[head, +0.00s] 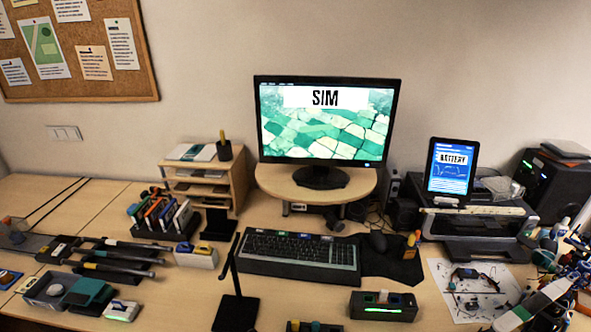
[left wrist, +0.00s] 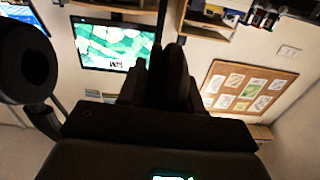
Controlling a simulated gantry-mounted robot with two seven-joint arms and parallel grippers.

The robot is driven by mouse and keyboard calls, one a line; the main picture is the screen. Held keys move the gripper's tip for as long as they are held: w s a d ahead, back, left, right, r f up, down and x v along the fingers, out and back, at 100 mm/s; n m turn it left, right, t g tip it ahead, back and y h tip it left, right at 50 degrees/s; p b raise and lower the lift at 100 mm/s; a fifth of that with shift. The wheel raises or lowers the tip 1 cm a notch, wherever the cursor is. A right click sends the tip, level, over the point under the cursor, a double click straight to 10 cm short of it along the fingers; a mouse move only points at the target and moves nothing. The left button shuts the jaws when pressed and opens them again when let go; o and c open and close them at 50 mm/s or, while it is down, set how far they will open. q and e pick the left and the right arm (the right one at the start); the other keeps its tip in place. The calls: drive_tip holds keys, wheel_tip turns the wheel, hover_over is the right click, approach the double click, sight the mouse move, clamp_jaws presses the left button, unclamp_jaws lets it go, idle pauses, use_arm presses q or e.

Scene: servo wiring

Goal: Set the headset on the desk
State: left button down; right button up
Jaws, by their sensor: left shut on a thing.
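My left gripper (left wrist: 163,75) shows in the left wrist view, where the picture is upside down. Its dark fingers are shut on the black headset. A large round black part of the headset (left wrist: 22,62), which looks like an ear cup, hangs at the left of that view. The spot where the fingers grip is dark and hard to make out. In the head view neither gripper nor the headset shows. The wooden desk (head: 290,296) fills the lower part of that view. A black stand with a thin upright post (head: 235,312) is on it at the front.
The keyboard (head: 300,257) and mouse (head: 377,241) lie mid-desk before the monitor (head: 325,120). A grey box with a green light (head: 383,306) stands front right. Tools and boxes crowd the left. A printer (head: 478,228) and a white sheet (head: 470,290) are right. Bare desk lies beside the stand.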

use_arm(q)
drive_tip(key=s+r+p, duration=0.1)
drive_tip(key=r+p, duration=1.6)
drive_tip(key=p, duration=0.2)
drive_tip(key=s+a+r+n+y+p, duration=0.1)
drive_tip(key=s+r+p, duration=0.1)
drive_tip(key=r+p, duration=1.6)
drive_tip(key=shift+s+a+r+y+p, duration=0.15)
drive_tip(key=shift+a+r+y+p, duration=0.15)
drive_tip(key=shift+p, duration=0.2)
